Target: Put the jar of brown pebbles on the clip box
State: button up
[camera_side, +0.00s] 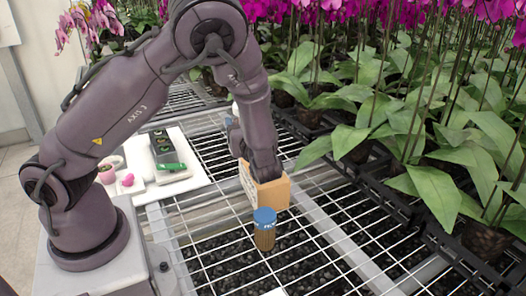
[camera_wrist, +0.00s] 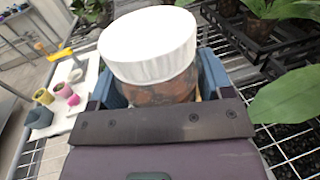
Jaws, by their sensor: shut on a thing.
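A jar with a white lid (camera_wrist: 150,45) and brown pebbles (camera_wrist: 165,88) is between the blue fingers of my gripper (camera_wrist: 155,90), lid upward. In the side view my gripper is mostly hidden behind my arm; a bit of the white lid (camera_side: 236,108) shows past it. A tan box (camera_side: 273,193) with a pale label, apparently the clip box, stands on the wire bench; my arm hides part of it. A second jar (camera_side: 264,238), with a blue lid and brown contents, stands in front of the box.
A white board (camera_side: 188,181) at the left holds a dark device (camera_side: 165,148) with green marks, a small pot (camera_side: 107,174) and a pink item (camera_side: 128,180). Potted orchids and black trays (camera_wrist: 262,45) fill the right side. The wire bench (camera_side: 215,262) is open at the front.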

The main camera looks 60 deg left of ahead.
jog(key=w+f, duration=0.1)
jog(key=w+a+f, duration=0.1)
jog(key=w+f, duration=0.2)
jog(key=f, duration=0.1)
jog(key=shift+w+a+f, duration=0.25)
jog(key=shift+w+a, duration=0.1)
jog(key=shift+a, duration=0.05)
jog(key=shift+w+a+f, duration=0.1)
jog(key=shift+w+f, duration=0.05)
jog(key=shift+f, duration=0.8)
jog(key=shift+w+f, duration=0.15)
jog(key=shift+f, duration=0.75)
jog(key=shift+f, duration=0.2)
jog(key=o, duration=1.2)
jog(key=shift+r, duration=0.1)
